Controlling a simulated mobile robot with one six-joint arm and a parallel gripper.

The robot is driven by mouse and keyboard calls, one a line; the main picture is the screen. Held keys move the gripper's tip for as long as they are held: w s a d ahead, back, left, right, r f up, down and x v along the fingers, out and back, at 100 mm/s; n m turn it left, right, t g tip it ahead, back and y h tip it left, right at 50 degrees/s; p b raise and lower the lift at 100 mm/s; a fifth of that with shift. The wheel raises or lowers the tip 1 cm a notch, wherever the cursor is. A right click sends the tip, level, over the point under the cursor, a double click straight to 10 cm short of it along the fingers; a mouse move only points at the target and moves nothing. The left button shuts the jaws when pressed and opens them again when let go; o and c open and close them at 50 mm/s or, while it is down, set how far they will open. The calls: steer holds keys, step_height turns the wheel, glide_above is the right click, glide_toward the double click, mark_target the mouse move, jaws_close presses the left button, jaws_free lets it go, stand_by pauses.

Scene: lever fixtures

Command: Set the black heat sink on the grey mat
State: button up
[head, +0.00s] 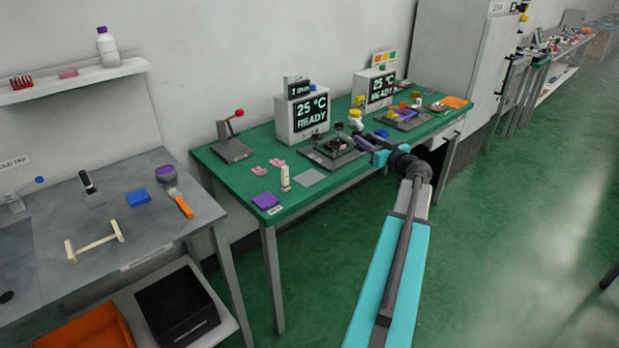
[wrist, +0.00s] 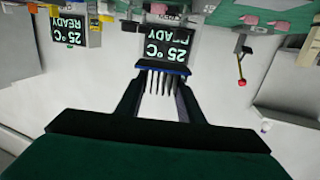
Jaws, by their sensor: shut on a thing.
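The black heat sink (wrist: 160,82), with thin upright-looking fins, shows between the fingers of my gripper (wrist: 163,78) in the wrist view, which looks upside down. My gripper is shut on it. A blue strip lies across its far end. In the head view my gripper (head: 358,143) is over the green table, near the dark plate in front of the left display box; the heat sink is hard to make out there. The grey mat (head: 311,177) lies flat and bare on the table's front part, left of my gripper. I cannot make out the mat in the wrist view.
A display box reading 25 °C READY (head: 303,115) stands behind the dark plate (head: 330,157). A cream upright block (head: 285,178), pink pieces (head: 260,170) and a purple pad (head: 266,201) are left of the mat. A red-knobbed lever (head: 234,140) stands at the back left.

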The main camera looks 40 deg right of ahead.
steer(key=shift+f, duration=0.1)
steer(key=a+b, duration=0.1)
steer(key=b, duration=0.1)
steer(key=a+b, duration=0.1)
steer(key=b, duration=0.1)
steer(key=shift+w+a+f+y, duration=0.1)
steer(key=shift+a+f+y, duration=0.05)
steer(key=shift+f+y, duration=0.15)
steer(key=a+f+n+y+b, duration=0.1)
steer(key=a+f+b, duration=0.2)
steer(key=a+b, duration=0.6)
steer(key=a+f+n+y+b, duration=0.1)
steer(key=a+f+y+b, duration=0.1)
steer(key=a+b, duration=0.8)
steer(key=shift+s+f+n+t+y+b, duration=0.4)
steer(key=shift+f+b, duration=0.35)
steer(key=shift+b, duration=2)
steer(key=shift+w+d+r+p, duration=0.15)
steer(key=shift+d+r+p, duration=0.1)
steer(key=shift+p, duration=1.05)
steer(key=w+p, duration=0.1)
steer(key=p, duration=0.6)
steer(key=shift+w+d+p, duration=0.1)
steer(key=shift+d+p, duration=0.3)
steer(key=p, duration=0.9)
steer(key=shift+w+f, duration=0.2)
steer(key=shift+w, duration=0.2)
steer(key=b, duration=0.1)
glide_above(312, 180)
steer(key=shift+f, duration=0.7)
